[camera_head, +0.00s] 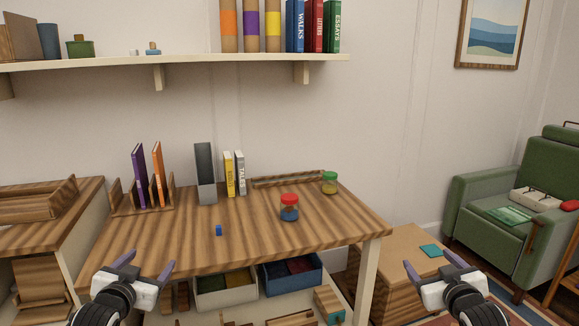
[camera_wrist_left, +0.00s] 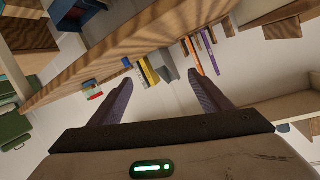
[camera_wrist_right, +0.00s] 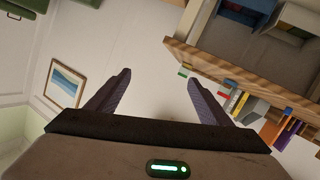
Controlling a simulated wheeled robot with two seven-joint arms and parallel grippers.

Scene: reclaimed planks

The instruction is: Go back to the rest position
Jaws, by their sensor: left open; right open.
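My left gripper (camera_head: 146,268) is open and empty in the head view, in front of the wooden table's left part. Its two fingers also show spread apart in the left wrist view (camera_wrist_left: 158,98). My right gripper (camera_head: 436,272) is open and empty, to the right of the table's front right leg. Its spread fingers show in the right wrist view (camera_wrist_right: 160,97) with nothing between them. Neither gripper touches any object.
The table (camera_head: 260,236) holds a red-lidded jar (camera_head: 289,208), a green-lidded jar (camera_head: 330,183), a small blue block (camera_head: 219,230) and several books. Bins (camera_head: 227,297) sit beneath it. A wooden box (camera_head: 398,268) and green armchair (camera_head: 530,190) stand right. A shelf (camera_head: 190,62) hangs above.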

